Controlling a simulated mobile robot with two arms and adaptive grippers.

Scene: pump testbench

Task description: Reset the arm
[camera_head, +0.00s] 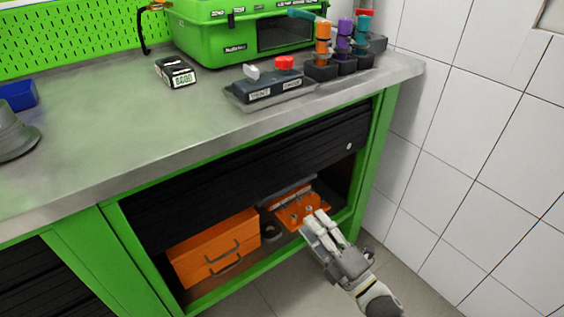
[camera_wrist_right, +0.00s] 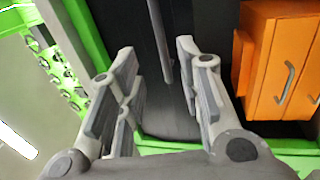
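My right gripper (camera_head: 316,218) reaches into the open lower compartment of the bench from the front right, in the head view. In the right wrist view my right gripper (camera_wrist_right: 152,75) has its two fingers apart, with nothing held between them. A thin dark bar (camera_wrist_right: 160,40) shows beyond the gap; I cannot tell its distance. In the head view the fingertips overlap an orange piece with metal parts (camera_head: 292,210) inside the compartment; I cannot tell whether they touch. My left gripper is not in view.
An orange drawer box (camera_head: 215,247) stands in the compartment, left of my gripper; it also shows in the wrist view (camera_wrist_right: 282,60). A black shutter (camera_head: 250,165) hangs above. The green frame (camera_head: 370,165) borders the opening. The grey worktop (camera_head: 120,140) holds a green case (camera_head: 225,40).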

